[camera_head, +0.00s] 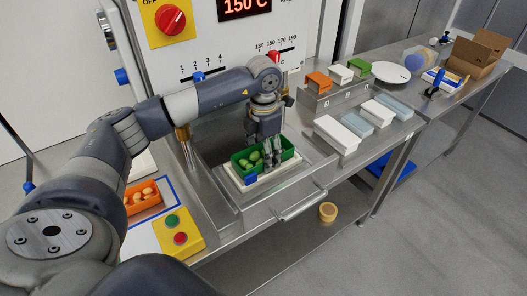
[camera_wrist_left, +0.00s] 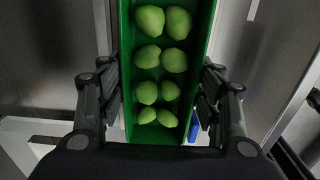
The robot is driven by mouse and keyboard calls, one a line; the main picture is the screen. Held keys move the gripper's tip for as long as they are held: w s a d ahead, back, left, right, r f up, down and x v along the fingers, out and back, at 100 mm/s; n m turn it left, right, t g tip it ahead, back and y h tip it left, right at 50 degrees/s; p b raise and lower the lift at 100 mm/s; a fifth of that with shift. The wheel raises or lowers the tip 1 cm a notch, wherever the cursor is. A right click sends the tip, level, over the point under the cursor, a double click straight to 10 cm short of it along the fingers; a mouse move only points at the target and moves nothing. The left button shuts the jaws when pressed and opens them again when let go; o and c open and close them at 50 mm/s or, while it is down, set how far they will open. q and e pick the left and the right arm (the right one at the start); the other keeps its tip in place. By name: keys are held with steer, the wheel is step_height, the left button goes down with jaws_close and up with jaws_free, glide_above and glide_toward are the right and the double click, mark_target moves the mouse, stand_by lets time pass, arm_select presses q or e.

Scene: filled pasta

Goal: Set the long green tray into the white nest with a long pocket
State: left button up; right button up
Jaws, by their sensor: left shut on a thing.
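The long green tray (camera_head: 287,150) holds several pale green filled pasta pieces. It is in or just above the white nest (camera_head: 262,178) in the sunken metal station; I cannot tell whether it is fully seated. My left gripper (camera_head: 271,154) reaches down from above and is shut on the tray's long walls. In the left wrist view the tray (camera_wrist_left: 126,75) runs lengthwise away from the gripper (camera_wrist_left: 162,105), with a finger on each side. The nest's pocket is hidden under the tray. My right gripper is not in view.
An orange tray (camera_head: 142,196) with round pieces lies at the left, beside a yellow box (camera_head: 179,232) with green and red buttons. A blue block (camera_head: 251,179) sits at the nest's front. A metal handle (camera_head: 302,205) juts out in front. White and grey boxes stand on the right counter.

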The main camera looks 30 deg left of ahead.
arm_select(q)
steer(key=shift+f+b, duration=0.35)
steer(key=shift+f, duration=0.1)
stand_by(0.4)
steer(key=o, duration=1.3)
steer(key=shift+r, duration=0.1)
step_height(320, 180, up, 12)
steer(key=shift+f, duration=0.1)
